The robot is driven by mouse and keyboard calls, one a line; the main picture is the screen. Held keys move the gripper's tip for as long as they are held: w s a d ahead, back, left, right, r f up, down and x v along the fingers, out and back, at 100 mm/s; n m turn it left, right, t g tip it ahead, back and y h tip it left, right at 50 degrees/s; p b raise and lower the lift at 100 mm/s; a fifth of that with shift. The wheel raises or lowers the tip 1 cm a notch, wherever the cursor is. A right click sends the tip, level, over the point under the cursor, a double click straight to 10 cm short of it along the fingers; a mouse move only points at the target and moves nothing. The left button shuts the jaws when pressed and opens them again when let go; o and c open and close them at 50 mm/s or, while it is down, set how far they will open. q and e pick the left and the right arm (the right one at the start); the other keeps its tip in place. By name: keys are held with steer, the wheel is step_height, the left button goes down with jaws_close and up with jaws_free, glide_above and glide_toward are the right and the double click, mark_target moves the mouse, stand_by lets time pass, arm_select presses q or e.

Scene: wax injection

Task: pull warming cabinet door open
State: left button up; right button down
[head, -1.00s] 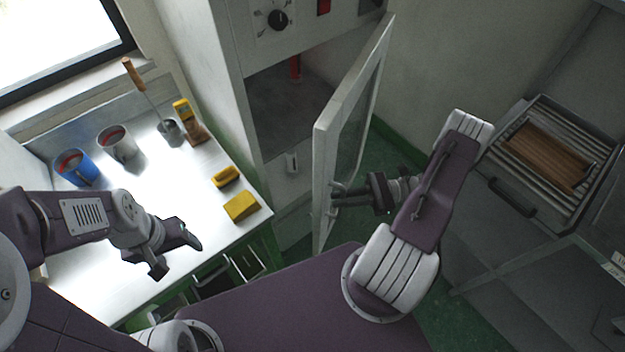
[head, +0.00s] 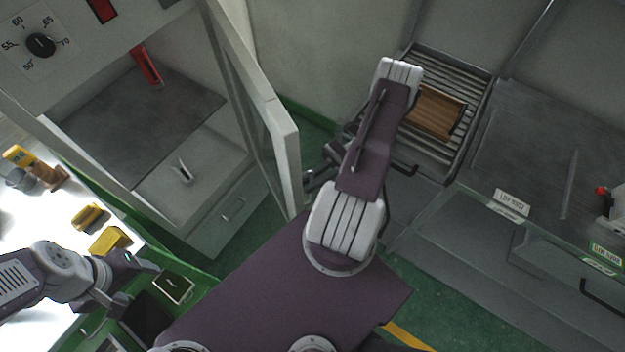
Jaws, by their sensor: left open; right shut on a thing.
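The warming cabinet (head: 215,190) stands at the upper left, its interior showing a dark grey shelf (head: 140,115) with a red item (head: 146,66) at the back. Its glass-paned door (head: 285,160) stands open, swung out toward me on the right side of the opening. My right gripper (head: 312,182) is at the door's outer face, shut on the door handle, which is mostly hidden by the gripper and door edge. My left gripper (head: 143,283) is open and empty above the front edge of the bench at the lower left.
A white bench (head: 40,215) at the left holds yellow blocks (head: 108,240) and a yellow handheld device (head: 18,155). A slatted rack with a brown wooden board (head: 436,112) stands behind my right arm. A grey counter (head: 530,160) fills the right. Green floor shows at lower right.

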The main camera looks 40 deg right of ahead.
steer(key=shift+d, duration=0.2)
steer(key=c, duration=1.7)
jaws_free()
steer(key=shift+c, duration=0.2)
steer(key=shift+r, duration=0.1)
